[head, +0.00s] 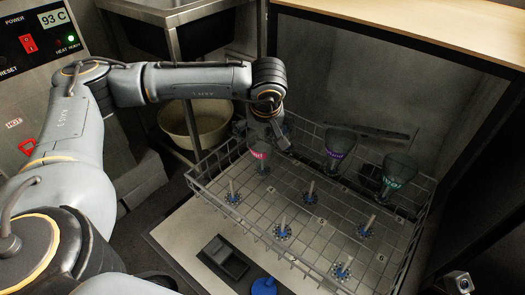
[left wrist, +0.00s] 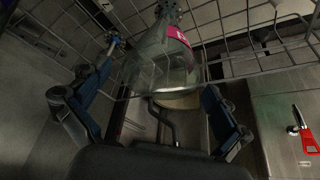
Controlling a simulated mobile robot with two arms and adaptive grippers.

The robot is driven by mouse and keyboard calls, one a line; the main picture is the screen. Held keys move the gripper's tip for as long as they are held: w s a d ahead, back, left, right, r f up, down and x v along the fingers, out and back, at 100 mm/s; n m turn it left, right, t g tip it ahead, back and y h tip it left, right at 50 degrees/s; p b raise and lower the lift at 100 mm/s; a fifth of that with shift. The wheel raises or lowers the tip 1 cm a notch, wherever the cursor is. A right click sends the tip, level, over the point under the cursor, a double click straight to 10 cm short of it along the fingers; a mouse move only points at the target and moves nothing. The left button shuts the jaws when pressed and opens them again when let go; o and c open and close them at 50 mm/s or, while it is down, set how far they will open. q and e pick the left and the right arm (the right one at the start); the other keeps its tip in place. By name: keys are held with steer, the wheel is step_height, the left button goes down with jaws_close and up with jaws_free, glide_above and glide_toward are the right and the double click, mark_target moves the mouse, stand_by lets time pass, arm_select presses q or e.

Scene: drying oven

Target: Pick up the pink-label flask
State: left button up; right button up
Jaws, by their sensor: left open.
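The pink-label flask (head: 261,152) is clear glass and sits inverted on a peg at the far left of the wire rack (head: 297,262). My left gripper (head: 273,136) is at this flask, coming from behind and above it. In the left wrist view, its open fingers (left wrist: 163,78) stand on either side of the flask (left wrist: 165,62). I cannot tell whether either finger touches the glass. The arm end partly hides the flask's upper part in the head view. My right gripper is not in view.
A purple-label flask (head: 338,152) and a teal-label flask (head: 396,174) stand on the rack to the right. Several bare pegs with blue bases fill the front. The rack's wire walls surround the flasks, and a dark oven wall (head: 465,125) rises at the right.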

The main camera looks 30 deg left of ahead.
arm_select(q)
steer(key=shift+w+a+f, duration=0.1)
steer(key=shift+w+f, duration=0.05)
steer(key=shift+f, duration=0.3)
steer(key=shift+r, duration=0.1)
steer(key=c, duration=1.3)
steer(key=shift+r, duration=0.1)
